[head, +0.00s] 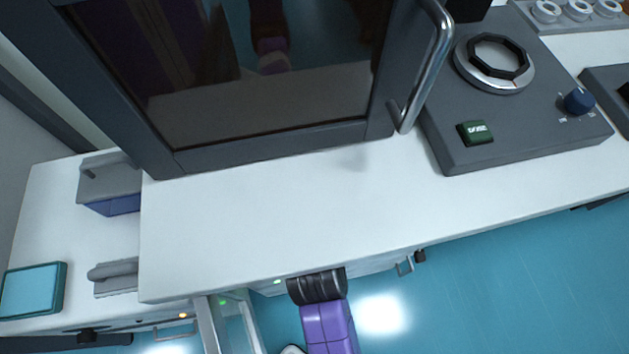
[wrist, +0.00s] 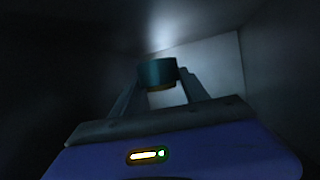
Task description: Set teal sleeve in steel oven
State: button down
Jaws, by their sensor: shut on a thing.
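The teal sleeve (wrist: 155,73) shows in the wrist view as a short, dark teal cylinder with a brownish lower rim. My gripper (wrist: 158,82) is shut on it, one finger on each side, and holds it inside a dim, grey-walled space. I cannot tell from the wrist view whether the sleeve touches a surface. The oven (head: 265,148) stands at the upper left of the head view, with a grey frame, dark glass and a steel bar handle (head: 430,75). My gripper and the sleeve are not clear in the head view; a purple shape shows in the glass.
A white bench top (head: 285,215) is bare in front of the oven. A grey hotplate-like device (head: 510,130) with a round ring and blue knob stands to the right. A grey and blue box (head: 110,185) and a teal-rimmed pad (head: 33,290) lie at the left.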

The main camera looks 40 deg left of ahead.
notch_tip(320, 180, down, 6)
jog(key=shift+s+d+f+b, duration=0.1)
jog(key=shift+s+f+b, duration=0.05)
jog(key=shift+b, duration=0.85)
jog(key=shift+f, duration=0.15)
jog(key=shift+f, duration=0.15)
jog(key=c, duration=0.6)
grip_release()
jog(key=shift+o, duration=0.2)
jog(key=shift+r, duration=0.25)
jog(key=p+v, duration=0.2)
jog(key=v, duration=0.9)
jog(key=shift+s+d+r, duration=0.15)
jog(key=shift+r, duration=0.05)
